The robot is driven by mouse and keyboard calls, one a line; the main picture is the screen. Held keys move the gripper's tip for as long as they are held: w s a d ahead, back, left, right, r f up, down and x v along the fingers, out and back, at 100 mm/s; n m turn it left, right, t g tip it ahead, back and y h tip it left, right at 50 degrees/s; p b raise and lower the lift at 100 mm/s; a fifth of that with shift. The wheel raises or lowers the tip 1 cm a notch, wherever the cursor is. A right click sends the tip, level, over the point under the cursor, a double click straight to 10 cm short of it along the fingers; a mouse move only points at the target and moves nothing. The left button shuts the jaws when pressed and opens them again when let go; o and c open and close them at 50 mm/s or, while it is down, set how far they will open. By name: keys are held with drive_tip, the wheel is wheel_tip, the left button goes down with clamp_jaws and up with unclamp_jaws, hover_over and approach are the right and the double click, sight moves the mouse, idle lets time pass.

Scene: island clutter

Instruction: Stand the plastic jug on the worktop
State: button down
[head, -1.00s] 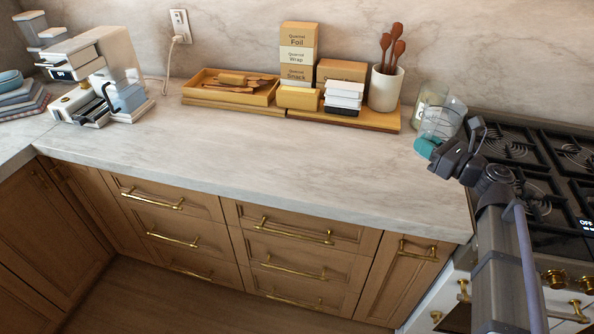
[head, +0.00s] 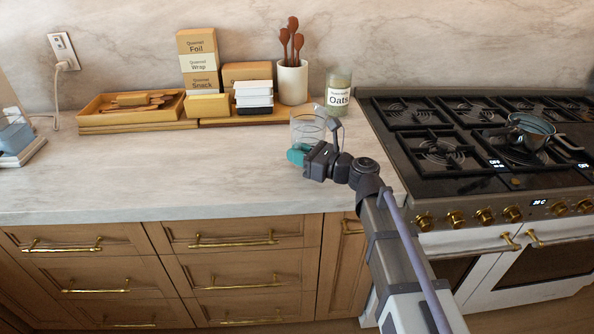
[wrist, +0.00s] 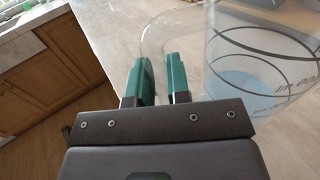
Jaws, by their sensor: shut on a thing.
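The plastic jug (head: 309,127) is clear, with dark measuring lines. It looks upright over the worktop (head: 230,165), near the stove end. My gripper (head: 298,155) has teal fingertips and is shut on the jug at its near side. In the wrist view the fingers (wrist: 160,78) close on the jug's clear handle, and the jug's body (wrist: 262,65) stands to their right with its marks showing. I cannot tell whether the jug's base touches the worktop.
A jar of oats (head: 338,92) stands behind the jug. A utensil crock (head: 292,82), stacked boxes (head: 198,62) and a wooden tray (head: 100,118) line the back. The front-left worktop is clear.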

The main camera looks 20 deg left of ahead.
wheel_tip(320, 180, down, 3)
drive_tip(key=shift+f+b, duration=0.2)
drive_tip(key=shift+b, duration=0.85)
drive_tip(key=shift+r, duration=0.3)
drive_tip(key=c, duration=1.5)
unclamp_jaws()
drive_tip(key=shift+f, duration=0.25)
drive_tip(key=shift+c, duration=0.2)
drive_tip(key=o, duration=0.4)
drive_tip(key=shift+r, duration=0.1)
drive_tip(key=shift+o, duration=0.2)
drive_tip(key=shift+r, duration=0.1)
